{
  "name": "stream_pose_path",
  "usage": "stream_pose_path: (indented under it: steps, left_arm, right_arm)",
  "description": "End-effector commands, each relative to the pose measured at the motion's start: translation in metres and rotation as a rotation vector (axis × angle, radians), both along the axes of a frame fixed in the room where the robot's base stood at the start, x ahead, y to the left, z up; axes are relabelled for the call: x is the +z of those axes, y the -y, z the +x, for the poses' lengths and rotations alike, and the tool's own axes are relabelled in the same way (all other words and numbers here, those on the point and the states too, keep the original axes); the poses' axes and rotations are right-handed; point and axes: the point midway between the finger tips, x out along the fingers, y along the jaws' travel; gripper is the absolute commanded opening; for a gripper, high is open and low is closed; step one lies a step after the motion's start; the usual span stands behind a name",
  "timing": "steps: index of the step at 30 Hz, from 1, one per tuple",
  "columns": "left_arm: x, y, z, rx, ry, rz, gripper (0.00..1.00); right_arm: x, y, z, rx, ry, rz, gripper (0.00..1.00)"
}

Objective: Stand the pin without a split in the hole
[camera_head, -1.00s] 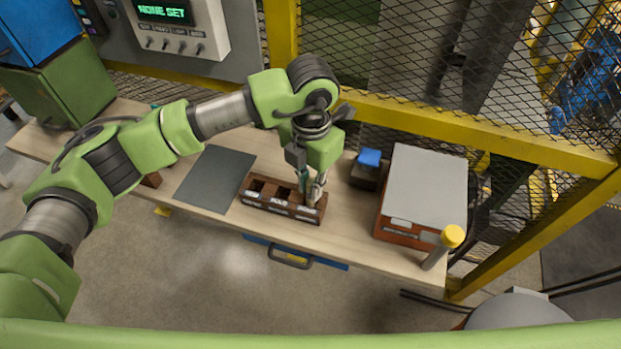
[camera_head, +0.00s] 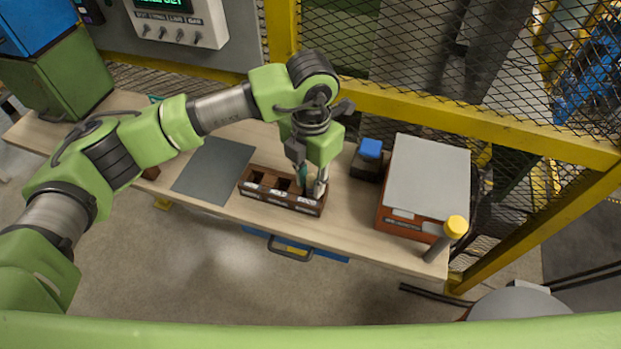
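A dark wooden box (camera_head: 262,197) with several open compartments and white labels on its front stands near the front edge of the bench. My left gripper (camera_head: 311,184) points down over the right end of this box. Its two fingers look spread apart, one teal and one grey, with their tips at or in the right compartment. No pin can be made out between them; the fingers hide much of that compartment. The other compartments look dark, and I cannot tell what lies in them. No hole for a pin can be made out. My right gripper is not in view.
A grey mat (camera_head: 213,170) lies left of the box. A large grey-topped case (camera_head: 428,178) stands to the right, with a small blue-topped block (camera_head: 370,149) beside it. A yellow-capped post (camera_head: 456,227) stands at the right front corner. Mesh fencing (camera_head: 420,50) rises behind the bench.

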Motion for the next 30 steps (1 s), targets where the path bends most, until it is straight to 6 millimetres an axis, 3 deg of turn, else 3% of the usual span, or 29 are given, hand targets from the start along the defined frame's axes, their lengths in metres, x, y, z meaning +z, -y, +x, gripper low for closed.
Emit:
stream_pose_path:
  steps: [11,18,19,30]
  left_arm:
    - [0.002,0.0,0.0,0.0,0.0,0.0,0.31]
    - [0.019,0.0,0.001,0.0,0.002,-0.001,0.31]
    - [0.022,0.001,0.002,-0.001,0.006,-0.002,0.31]
    - [0.104,0.001,0.001,0.0,0.005,0.0,0.31]
  right_arm:
    - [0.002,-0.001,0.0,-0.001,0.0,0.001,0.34]
    - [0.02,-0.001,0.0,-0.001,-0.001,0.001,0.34]
    - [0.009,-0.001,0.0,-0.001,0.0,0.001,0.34]
    - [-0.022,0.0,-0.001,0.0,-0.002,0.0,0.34]
